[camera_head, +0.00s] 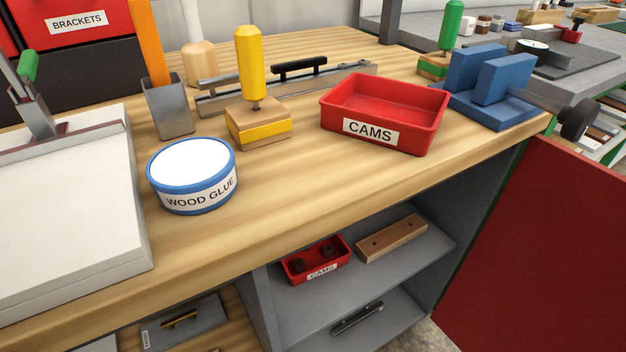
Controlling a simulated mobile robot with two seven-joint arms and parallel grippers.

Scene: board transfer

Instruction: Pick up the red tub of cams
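Two red tubs carry a CAMS label. The larger red tub (428,137) sits upright on the wooden bench top, right of centre, with its label facing the front; its visible inside looks empty. The smaller red tub (335,265) stands on the upper shelf of the open grey cabinet below the bench and holds dark round parts that look like cams. Neither of my grippers shows in this view.
On the bench (270,215), a wood glue tin (192,175) and a yellow-handled block (258,125) stand left of the larger tub, and a blue vise (500,85) stands right. A wooden block (391,238) lies beside the shelf tub. A red door (545,255) stands open at right.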

